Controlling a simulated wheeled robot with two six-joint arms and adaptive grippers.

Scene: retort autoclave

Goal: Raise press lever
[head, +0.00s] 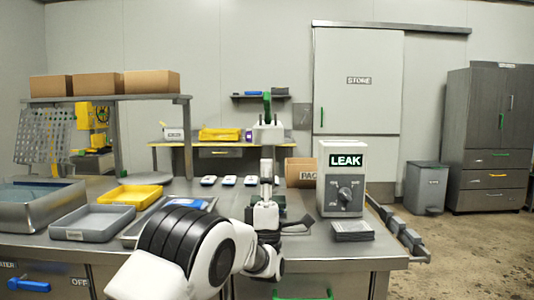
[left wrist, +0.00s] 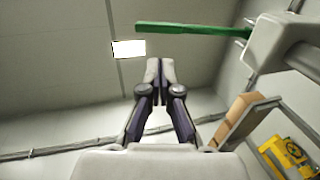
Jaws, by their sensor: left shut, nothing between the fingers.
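The press (head: 268,133) stands toward the back of the steel table, with its green lever (head: 267,106) at the top. In the left wrist view the lever (left wrist: 190,28) is a long green bar across the top, joined at the right to the pale press head (left wrist: 285,42). My left gripper (head: 266,165) points upward in front of the press and hides its lower part. In the left wrist view its fingers (left wrist: 159,66) are together and empty. A gap shows in the picture between the fingertips and the lever. My right gripper is not in view.
The grey LEAK box (head: 341,180) stands right of my gripper, with a dark stack (head: 352,231) in front. Several small white items (head: 229,180) line the table behind. A yellow tray (head: 131,196) and grey tray (head: 92,222) lie left. A shelf (head: 110,98) holds cartons.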

